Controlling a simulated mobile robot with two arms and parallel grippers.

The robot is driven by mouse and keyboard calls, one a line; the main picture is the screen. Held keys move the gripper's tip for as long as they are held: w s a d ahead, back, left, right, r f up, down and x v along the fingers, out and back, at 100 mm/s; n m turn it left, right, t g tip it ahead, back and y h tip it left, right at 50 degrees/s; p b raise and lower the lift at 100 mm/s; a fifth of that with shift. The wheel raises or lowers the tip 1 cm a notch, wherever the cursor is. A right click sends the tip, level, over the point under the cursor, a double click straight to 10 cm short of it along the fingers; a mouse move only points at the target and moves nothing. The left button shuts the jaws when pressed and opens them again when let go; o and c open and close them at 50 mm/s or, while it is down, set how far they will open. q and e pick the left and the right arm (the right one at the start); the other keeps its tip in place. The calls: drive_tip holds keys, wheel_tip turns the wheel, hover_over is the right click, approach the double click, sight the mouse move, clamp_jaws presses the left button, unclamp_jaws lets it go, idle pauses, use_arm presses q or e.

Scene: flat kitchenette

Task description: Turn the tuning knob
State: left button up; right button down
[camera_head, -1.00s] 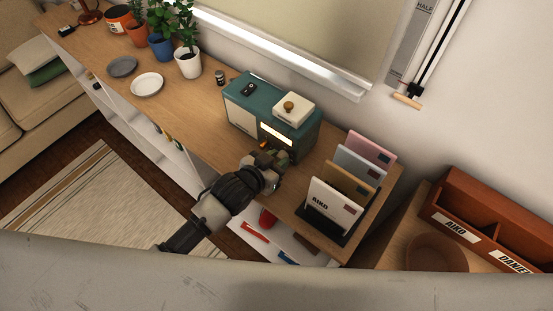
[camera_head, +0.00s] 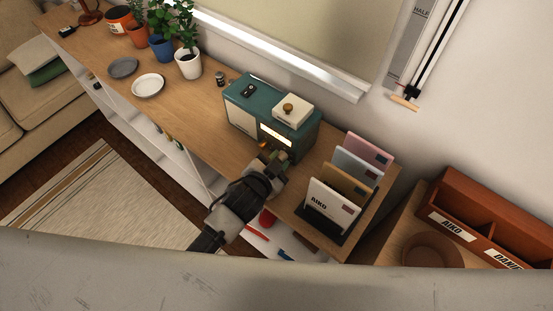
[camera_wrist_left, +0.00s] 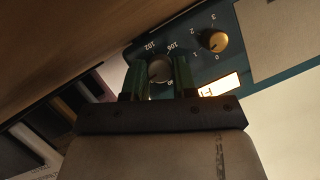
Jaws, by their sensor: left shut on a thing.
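The teal radio (camera_head: 262,93) stands on the wooden shelf top. Its front panel also fills the upper part of the left wrist view (camera_wrist_left: 190,62). The round tuning knob (camera_wrist_left: 158,68), with 102 and 106 printed around it, sits between the two green fingers of my left gripper (camera_wrist_left: 159,84). The fingers close on the knob from both sides. In the head view the left gripper (camera_head: 276,157) is at the radio's front, and its fingers hide the knob. A brass knob (camera_wrist_left: 215,40) marked 0 to 3 is beside it, untouched. The right gripper is not in view.
A rack of envelopes (camera_head: 335,203) stands close to the right of my left gripper. A white box with a brown knob (camera_head: 293,111) lies on the radio. Plates (camera_head: 148,85) and potted plants (camera_head: 187,64) stand further left. A red-brown letter box (camera_head: 480,215) is at right.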

use_arm(q)
drive_tip(key=shift+f+m+t, duration=0.1)
drive_tip(key=shift+m+t, duration=0.3)
drive_tip(key=shift+m, duration=0.3)
drive_tip(key=shift+s+y, duration=0.1)
drive_tip(key=shift+y, duration=0.2)
drive_tip(key=o, duration=0.9)
drive_tip(key=shift+o, duration=0.2)
drive_tip(key=b+v, duration=0.1)
drive_tip(key=v, duration=0.9)
drive_tip(key=shift+s+b, duration=0.35)
drive_tip(key=shift+b, duration=0.05)
